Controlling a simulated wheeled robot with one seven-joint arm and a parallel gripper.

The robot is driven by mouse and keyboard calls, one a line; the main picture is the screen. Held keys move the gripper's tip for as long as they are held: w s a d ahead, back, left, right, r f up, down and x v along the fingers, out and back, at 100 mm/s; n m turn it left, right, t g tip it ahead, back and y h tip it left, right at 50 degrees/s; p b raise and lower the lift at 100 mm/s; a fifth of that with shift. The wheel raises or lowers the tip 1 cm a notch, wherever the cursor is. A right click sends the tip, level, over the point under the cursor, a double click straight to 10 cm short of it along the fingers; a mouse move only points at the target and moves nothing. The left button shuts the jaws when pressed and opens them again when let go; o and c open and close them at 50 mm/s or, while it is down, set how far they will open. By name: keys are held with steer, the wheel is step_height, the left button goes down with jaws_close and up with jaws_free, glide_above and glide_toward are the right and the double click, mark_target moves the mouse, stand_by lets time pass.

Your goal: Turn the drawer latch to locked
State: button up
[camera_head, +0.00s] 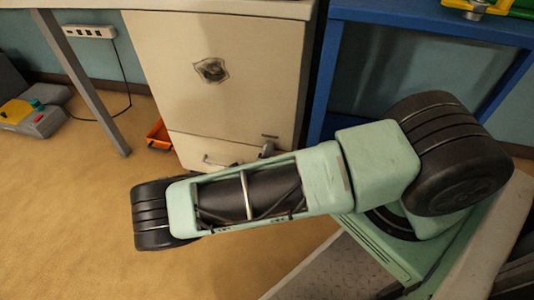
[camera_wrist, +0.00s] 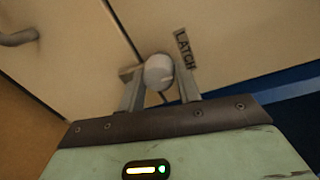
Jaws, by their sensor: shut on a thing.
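The drawer latch is a round, pale grey knob (camera_wrist: 159,69) on the cream cabinet front, beside a small LATCH label (camera_wrist: 185,48). My gripper (camera_wrist: 158,77) has one finger on each side of the knob and is shut on it. The knob sits by the dark seam between two cabinet panels. Whether it stands at locked or unlocked cannot be read. In the head view, the drawer (camera_head: 190,153) is the low panel of the cabinet and looks closed. The drawer's handle (camera_wrist: 18,38) shows at the wrist view's left edge.
The cabinet's upper panel (camera_head: 215,105) bears a dark worn emblem. A blue shelf unit (camera_head: 330,70) stands right of the cabinet. The left floor is mostly clear.

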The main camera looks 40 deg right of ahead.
steer(key=shift+n, duration=0.4)
steer(key=o, duration=1)
steer(key=shift+c, duration=0.2)
steer(key=p+v, duration=0.2)
steer(key=v, duration=1.5)
steer(key=shift+a+p, duration=0.15)
steer(key=shift+p, duration=0.25)
steer(key=shift+s, duration=0.15)
